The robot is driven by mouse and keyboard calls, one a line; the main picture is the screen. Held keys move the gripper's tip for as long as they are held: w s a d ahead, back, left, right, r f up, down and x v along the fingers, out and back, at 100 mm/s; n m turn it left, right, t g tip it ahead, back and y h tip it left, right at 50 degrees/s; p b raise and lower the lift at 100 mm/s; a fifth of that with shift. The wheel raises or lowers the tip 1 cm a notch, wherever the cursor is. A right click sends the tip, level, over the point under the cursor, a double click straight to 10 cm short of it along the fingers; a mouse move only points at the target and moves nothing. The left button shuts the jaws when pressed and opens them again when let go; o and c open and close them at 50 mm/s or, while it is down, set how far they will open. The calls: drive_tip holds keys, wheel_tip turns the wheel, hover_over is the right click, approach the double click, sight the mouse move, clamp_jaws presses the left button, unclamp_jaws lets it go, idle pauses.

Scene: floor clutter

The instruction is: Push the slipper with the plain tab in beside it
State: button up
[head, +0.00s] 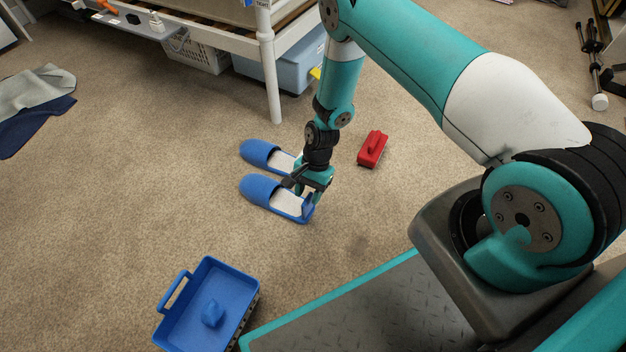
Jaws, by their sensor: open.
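Two blue slippers with pale insoles lie side by side on the carpet, toes to the left. The far slipper (262,153) has its heel end hidden behind my gripper. The near slipper (262,188) lies just in front of it, a narrow gap between them at the toes. A blue upright piece shows at the near slipper's heel; I cannot tell whether either tab is plain. My gripper (305,198) points down at the near slipper's heel end, open. Whether its fingers touch the slipper is too small to tell.
A red brush-like object (373,149) lies right of the far slipper. A blue tray (238,291) with a blue piece inside stands at the front left. A white rack leg (270,75) and a blue bin (285,67) stand behind.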

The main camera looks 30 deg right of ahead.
drive_tip(key=shift+b+x, duration=0.8)
drive_tip(key=shift+x, duration=1.35)
clamp_jaws()
